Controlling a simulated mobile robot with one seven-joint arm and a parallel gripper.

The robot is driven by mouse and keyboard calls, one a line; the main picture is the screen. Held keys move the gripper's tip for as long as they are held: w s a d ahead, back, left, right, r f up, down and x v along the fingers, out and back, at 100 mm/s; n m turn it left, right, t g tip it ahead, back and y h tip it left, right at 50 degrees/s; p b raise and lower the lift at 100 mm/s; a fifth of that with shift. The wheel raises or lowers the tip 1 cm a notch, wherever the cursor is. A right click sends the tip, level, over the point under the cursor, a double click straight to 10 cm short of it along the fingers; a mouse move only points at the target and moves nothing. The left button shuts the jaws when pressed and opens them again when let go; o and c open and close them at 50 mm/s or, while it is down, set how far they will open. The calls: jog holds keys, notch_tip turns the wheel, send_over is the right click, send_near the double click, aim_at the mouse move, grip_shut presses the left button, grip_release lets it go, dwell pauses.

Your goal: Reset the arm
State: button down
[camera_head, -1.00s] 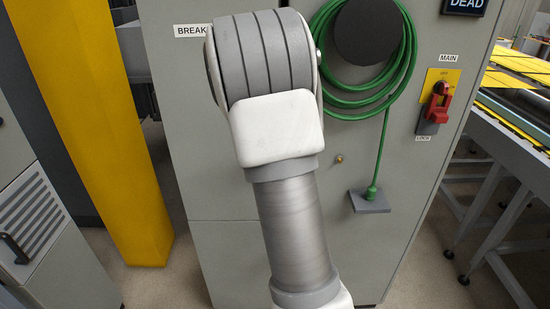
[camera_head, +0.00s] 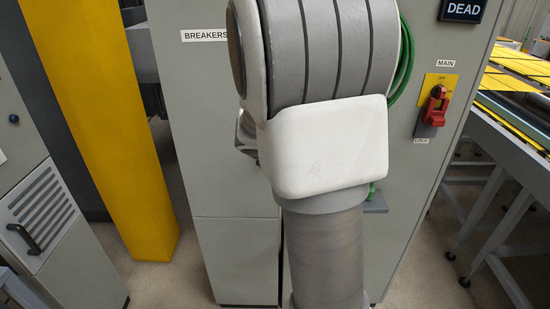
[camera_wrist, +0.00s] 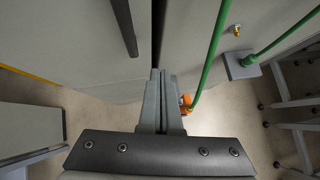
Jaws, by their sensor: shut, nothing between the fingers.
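My gripper (camera_wrist: 160,76) shows in the wrist view with its two grey fingers together and nothing between them. It points at the grey cabinet (camera_wrist: 90,50), near the dark vertical seam between its doors. In the head view my own arm stands large in front of the cabinet (camera_head: 215,130) and hides its middle. My gripper is not visible in the head view.
A red switch (camera_head: 433,110) marked MAIN sits on the cabinet. A green cable (camera_head: 402,65) is mostly hidden; it hangs beside my fingers in the wrist view (camera_wrist: 210,60), near an orange object (camera_wrist: 186,101). A yellow post (camera_head: 105,130) stands left, a conveyor (camera_head: 515,110) right.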

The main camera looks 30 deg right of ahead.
jog(key=s+a+r+m+y, duration=0.1)
jog(key=s+a+r+m, duration=0.75)
jog(key=m, duration=0.35)
jog(key=s+a+m+y, duration=0.5)
jog(key=s+a+m, duration=0.9)
jog(key=s, duration=0.1)
jog(key=shift+s+a+r+y, duration=0.15)
jog(key=shift+a+r+y, duration=0.1)
jog(key=shift+y, duration=0.05)
jog(key=shift+d+m, duration=0.15)
jog(key=shift+m, duration=0.15)
